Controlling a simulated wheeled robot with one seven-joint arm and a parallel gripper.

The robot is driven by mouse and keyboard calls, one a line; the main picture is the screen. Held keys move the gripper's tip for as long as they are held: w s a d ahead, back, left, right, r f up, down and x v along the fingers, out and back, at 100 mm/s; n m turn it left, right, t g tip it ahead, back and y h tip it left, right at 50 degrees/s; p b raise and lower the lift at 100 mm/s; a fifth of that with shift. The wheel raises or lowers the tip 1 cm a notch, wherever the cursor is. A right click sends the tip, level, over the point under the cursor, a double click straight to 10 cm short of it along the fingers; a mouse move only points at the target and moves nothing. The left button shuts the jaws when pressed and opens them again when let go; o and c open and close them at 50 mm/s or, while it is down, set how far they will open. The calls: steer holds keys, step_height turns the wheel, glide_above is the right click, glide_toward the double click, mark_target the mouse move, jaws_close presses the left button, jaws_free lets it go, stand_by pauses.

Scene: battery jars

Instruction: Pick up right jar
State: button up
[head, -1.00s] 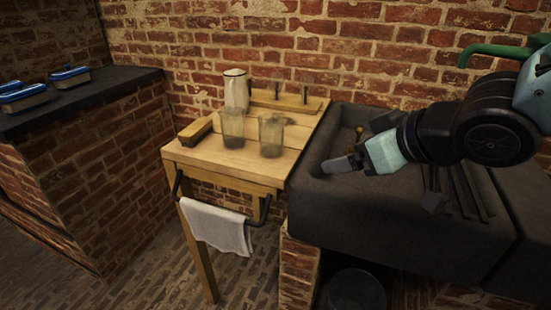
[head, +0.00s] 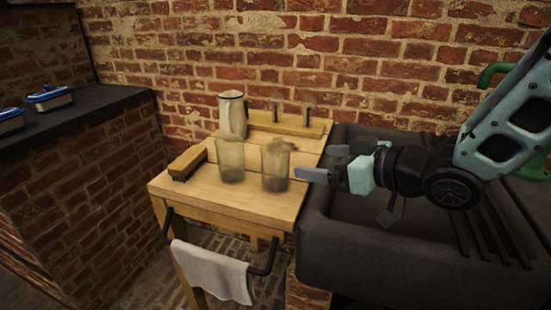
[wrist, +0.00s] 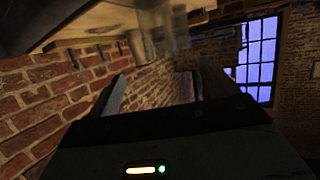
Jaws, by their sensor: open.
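Two clear glass jars with dark contents at the bottom stand upright on a small wooden table (head: 225,202). The right jar (head: 275,166) is near the table's right side, and the left jar (head: 230,161) is just beside it. My gripper (head: 324,163) is open and empty, to the right of the right jar, with its fingers pointing left toward it and a gap between. In the wrist view, the fingers of my gripper (wrist: 158,88) are spread, and glass shapes show blurred at the top beyond them; I cannot tell which jar is which there.
A white jug (head: 232,116) and a wooden rack with pegs (head: 285,124) stand behind the jars. A dark stone sink (head: 345,240) adjoins the table at right. A towel (head: 212,271) hangs on the front rail.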

mark_target(288, 159)
steer(key=x, duration=0.7)
steer(key=shift+b, duration=0.35)
steer(key=shift+x, duration=2.9)
steer(key=shift+s+f, duration=0.1)
steer(key=shift+f, duration=0.05)
steer(key=c, duration=1.2)
